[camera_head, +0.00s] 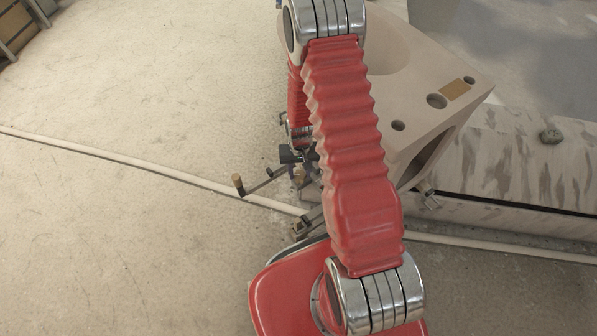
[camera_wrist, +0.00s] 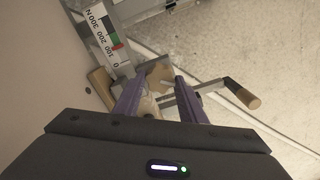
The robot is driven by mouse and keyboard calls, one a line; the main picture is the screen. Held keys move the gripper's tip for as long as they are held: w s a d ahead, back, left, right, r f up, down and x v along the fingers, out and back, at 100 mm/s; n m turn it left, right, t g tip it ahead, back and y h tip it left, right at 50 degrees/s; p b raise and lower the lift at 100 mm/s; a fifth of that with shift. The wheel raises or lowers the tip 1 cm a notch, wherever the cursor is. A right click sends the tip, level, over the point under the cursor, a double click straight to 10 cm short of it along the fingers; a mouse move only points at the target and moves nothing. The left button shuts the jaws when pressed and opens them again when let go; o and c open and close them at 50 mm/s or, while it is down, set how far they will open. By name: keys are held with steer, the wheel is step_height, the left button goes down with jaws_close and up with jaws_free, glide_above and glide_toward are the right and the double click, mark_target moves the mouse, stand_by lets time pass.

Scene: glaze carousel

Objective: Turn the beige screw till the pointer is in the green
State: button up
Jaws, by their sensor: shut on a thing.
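My gripper (camera_wrist: 159,82) shows in the wrist view, with its two purple fingers on either side of a beige screw (camera_wrist: 152,98). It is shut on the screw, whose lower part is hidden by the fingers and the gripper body. A white force scale (camera_wrist: 98,27) marked 0 to 300 N lies at the upper left. It has a green band (camera_wrist: 112,38) and a red band (camera_wrist: 117,47) towards the 0 end. I cannot make out the pointer clearly. In the head view my red arm covers most of this spot.
A crank with a wooden knob (camera_head: 238,184) sticks out left of the mechanism; the knob also shows in the wrist view (camera_wrist: 246,97). A beige block with holes (camera_head: 468,88) stands behind my arm. A pale pipe (camera_head: 130,160) crosses the floor.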

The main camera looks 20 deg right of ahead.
steer(key=shift+w, duration=0.2)
steer(key=o, duration=1)
steer(key=shift+s, duration=0.1)
steer(key=shift+r, duration=0.1)
steer(key=shift+r, duration=6.75)
step_height(320, 180, up, 19)
steer(key=n, duration=0.2)
glide_above(299, 174)
steer(key=s+a, duration=0.4)
steer(key=s, duration=0.7)
steer(key=s+a+r+t, duration=0.1)
steer(key=s+r+t, duration=0.1)
steer(key=r, duration=0.3)
steer(key=s+a+r+n+t, duration=0.1)
steer(key=s+r, duration=0.1)
steer(key=r, duration=0.3)
steer(key=s+a+r+t, duration=0.2)
steer(key=r, duration=0.3)
steer(key=shift+s+a+n+t, duration=0.1)
steer(key=shift+s+n+t, duration=0.2)
steer(key=shift+s, duration=0.1)
